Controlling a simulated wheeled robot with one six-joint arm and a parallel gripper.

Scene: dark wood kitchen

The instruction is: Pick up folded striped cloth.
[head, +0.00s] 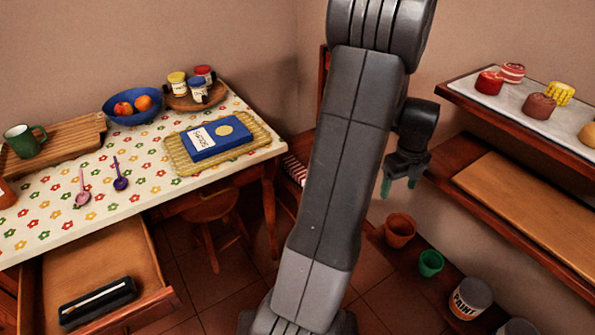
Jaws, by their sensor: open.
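A red-and-white striped thing, likely the folded striped cloth (295,168), shows at the left edge of my arm in the head view. It lies low, right of the flowered table, and my arm hides most of it. My gripper (399,184) hangs right of my arm, pointing down, with green fingertips. It is open and empty, apart from the cloth in the picture.
The flowered table (150,190) holds a blue box (217,140), a blue fruit bowl (134,108) and jars. A drawer (150,265) stands open below, near a stool (207,207). Shelves (510,115) stand right; pots (400,230) and a paint can (470,297) are below.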

